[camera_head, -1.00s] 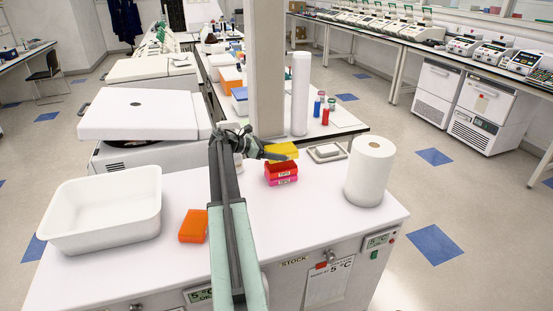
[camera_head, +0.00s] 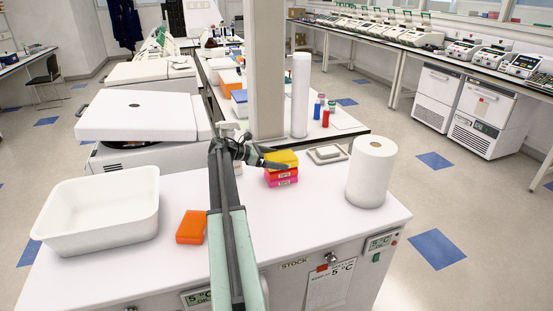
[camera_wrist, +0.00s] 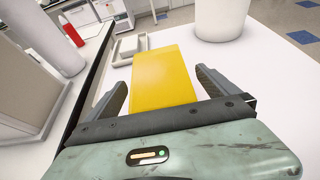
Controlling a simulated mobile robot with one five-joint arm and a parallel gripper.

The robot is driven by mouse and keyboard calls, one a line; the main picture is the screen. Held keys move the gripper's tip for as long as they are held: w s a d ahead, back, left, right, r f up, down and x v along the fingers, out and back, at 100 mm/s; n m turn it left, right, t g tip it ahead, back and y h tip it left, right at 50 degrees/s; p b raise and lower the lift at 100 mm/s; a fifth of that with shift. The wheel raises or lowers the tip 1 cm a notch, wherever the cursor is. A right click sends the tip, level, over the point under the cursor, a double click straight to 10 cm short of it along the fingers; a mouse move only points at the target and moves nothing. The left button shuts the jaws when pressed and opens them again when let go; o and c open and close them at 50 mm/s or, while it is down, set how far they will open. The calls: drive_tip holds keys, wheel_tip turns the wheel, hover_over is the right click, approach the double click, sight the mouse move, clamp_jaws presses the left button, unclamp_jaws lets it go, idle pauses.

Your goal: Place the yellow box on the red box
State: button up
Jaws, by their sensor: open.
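The yellow box (camera_head: 282,158) rests on top of the red box (camera_head: 282,173) near the back of the white bench. A pink layer shows under the red one. In the wrist view the yellow box (camera_wrist: 163,78) lies between my two open fingers, with a gap on each side. My gripper (camera_wrist: 162,92) is open. In the head view my gripper (camera_head: 270,160) is at the left side of the yellow box. The red box is hidden in the wrist view beneath the yellow box.
An orange box (camera_head: 191,227) and a white tub (camera_head: 98,215) are on the bench's left. A white paper roll (camera_head: 371,172) stands to the right. A small white dish (camera_head: 327,153) sits behind the boxes. The front middle bench top is clear.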

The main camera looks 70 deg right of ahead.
drive_tip(key=p+v, duration=0.4)
drive_tip(key=v, duration=0.8)
drive_tip(key=shift+f, duration=0.1)
